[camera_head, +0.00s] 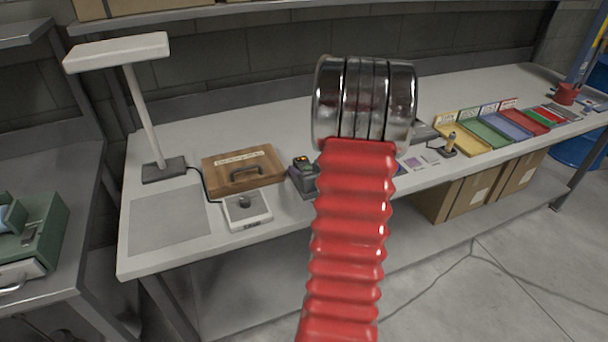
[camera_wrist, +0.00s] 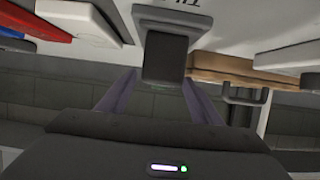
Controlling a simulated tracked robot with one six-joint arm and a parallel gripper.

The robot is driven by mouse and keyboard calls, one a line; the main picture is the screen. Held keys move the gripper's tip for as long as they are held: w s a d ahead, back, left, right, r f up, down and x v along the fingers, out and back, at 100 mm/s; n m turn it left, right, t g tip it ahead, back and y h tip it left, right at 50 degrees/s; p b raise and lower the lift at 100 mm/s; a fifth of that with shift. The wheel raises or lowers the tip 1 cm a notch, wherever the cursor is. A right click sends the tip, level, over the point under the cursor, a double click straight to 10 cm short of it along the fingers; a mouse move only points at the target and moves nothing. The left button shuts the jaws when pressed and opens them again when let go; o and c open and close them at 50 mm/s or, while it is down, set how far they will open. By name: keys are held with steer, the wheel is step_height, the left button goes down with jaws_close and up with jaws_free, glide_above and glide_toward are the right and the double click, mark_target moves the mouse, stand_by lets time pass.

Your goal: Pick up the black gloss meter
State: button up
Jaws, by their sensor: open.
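The black gloss meter (camera_head: 302,178) sits on the bench just right of the brown wooden case, partly hidden by my red arm sleeve. It has a small yellow patch on top. In the wrist view, which is upside down, a dark boxy body, apparently the meter (camera_wrist: 167,62), shows between and beyond the two fingers. My gripper (camera_wrist: 158,84) is open, with one finger on each side of that body in the picture. I cannot tell whether either finger touches it. In the head view my gripper is hidden behind my arm.
The wooden case (camera_head: 243,170) with a handle stands close beside the meter; it also shows in the wrist view (camera_wrist: 245,69). A white device (camera_head: 247,209) with a cable lies in front. A lamp (camera_head: 143,110) stands left. Coloured trays (camera_head: 487,132) lie right. Boxes (camera_head: 470,192) stand below.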

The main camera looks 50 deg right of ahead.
mark_target(305, 166)
steer(key=shift+x, duration=0.8)
steer(key=shift+c, duration=0.2)
jaws_close()
stand_by(0.4)
steer(key=shift+r, duration=0.2)
step_height(305, 166, up, 10)
steer(key=shift+f, duration=0.1)
stand_by(0.4)
stand_by(0.4)
